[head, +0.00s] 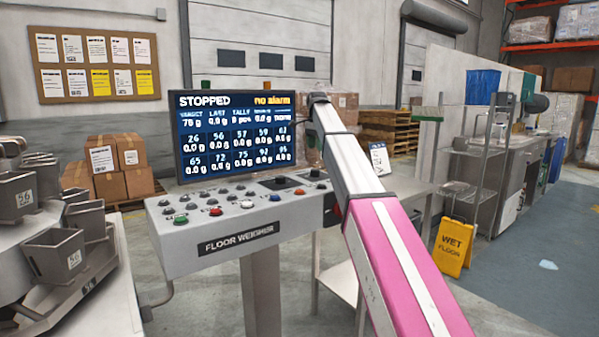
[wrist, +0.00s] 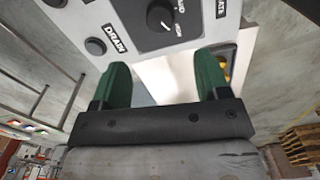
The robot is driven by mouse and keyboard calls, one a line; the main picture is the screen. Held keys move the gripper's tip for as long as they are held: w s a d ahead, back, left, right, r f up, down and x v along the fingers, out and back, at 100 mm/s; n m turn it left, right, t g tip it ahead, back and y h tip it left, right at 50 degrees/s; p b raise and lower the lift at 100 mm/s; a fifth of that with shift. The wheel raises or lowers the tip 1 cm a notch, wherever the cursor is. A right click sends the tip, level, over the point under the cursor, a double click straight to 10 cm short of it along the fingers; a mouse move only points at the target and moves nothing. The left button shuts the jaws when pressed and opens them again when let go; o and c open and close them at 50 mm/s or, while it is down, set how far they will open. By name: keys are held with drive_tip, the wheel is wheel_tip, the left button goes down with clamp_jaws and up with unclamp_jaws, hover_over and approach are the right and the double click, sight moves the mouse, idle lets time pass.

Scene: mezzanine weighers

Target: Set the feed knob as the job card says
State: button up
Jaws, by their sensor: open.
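The feed knob is probably the round black knob (wrist: 160,15) on a dark plate, at the top of the wrist view; its pointer is too small to read surely. Knobs also show on the control panel (head: 232,215) in the head view, near its right end (head: 282,181). My gripper (wrist: 163,72) is open and empty, its two green fingers apart, below the knob in the picture and not touching it. In the head view my gripper cannot be made out. A small white card (head: 380,159) stands behind my arm, its text unreadable; I cannot tell if it is the job card.
The screen (head: 237,135) reads "STOPPED" and "no alarm". Several buttons cover the panel, one labelled "DRAIN" (wrist: 95,47). Weigher buckets (head: 55,250) stand at left. A yellow wet floor sign (head: 455,246) and a wire rack (head: 487,150) stand at right, with open floor beyond.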

sight(315, 170)
wheel_tip(315, 170, down, 11)
drive_tip(key=shift+r, duration=0.2)
idle(0.4)
drive_tip(key=c, duration=0.9)
